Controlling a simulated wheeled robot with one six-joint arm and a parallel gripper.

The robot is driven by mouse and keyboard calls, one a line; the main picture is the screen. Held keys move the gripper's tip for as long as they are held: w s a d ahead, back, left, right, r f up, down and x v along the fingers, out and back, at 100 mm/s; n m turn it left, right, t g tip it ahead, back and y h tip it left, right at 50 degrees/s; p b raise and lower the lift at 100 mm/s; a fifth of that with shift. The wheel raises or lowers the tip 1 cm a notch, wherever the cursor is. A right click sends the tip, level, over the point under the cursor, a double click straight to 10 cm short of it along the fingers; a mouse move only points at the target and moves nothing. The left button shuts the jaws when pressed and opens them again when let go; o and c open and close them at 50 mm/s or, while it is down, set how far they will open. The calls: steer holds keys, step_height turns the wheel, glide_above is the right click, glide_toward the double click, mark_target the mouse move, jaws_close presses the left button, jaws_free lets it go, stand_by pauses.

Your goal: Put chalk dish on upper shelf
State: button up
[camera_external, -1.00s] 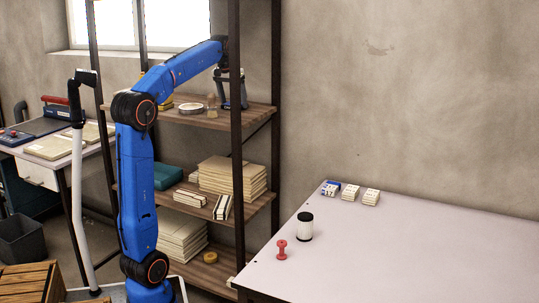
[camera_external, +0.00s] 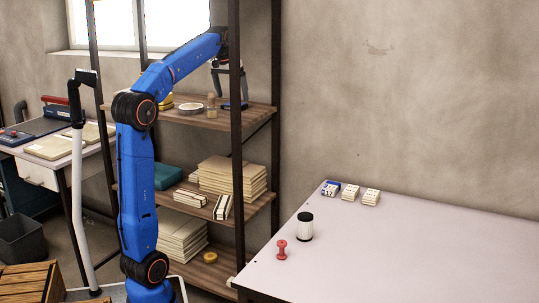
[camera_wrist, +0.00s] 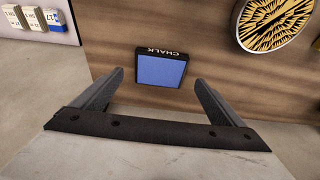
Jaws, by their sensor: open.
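The chalk dish (camera_wrist: 160,70) is a square with a dark rim marked CHALK and a blue inside. It rests flat on the wooden upper shelf (camera_external: 190,118), near the shelf's right end. In the external view the dish (camera_external: 236,105) shows as a small dark blue shape partly behind the shelf post. My gripper (camera_external: 230,80) is open and empty above it. In the wrist view my gripper's two fingers (camera_wrist: 160,82) stand wide apart on either side of the dish, apart from it.
The dark front post (camera_external: 237,150) stands close by. A table (camera_external: 400,250) with small items is at right.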

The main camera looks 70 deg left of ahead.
steer(key=v, duration=0.8)
steer(key=shift+r, duration=0.1)
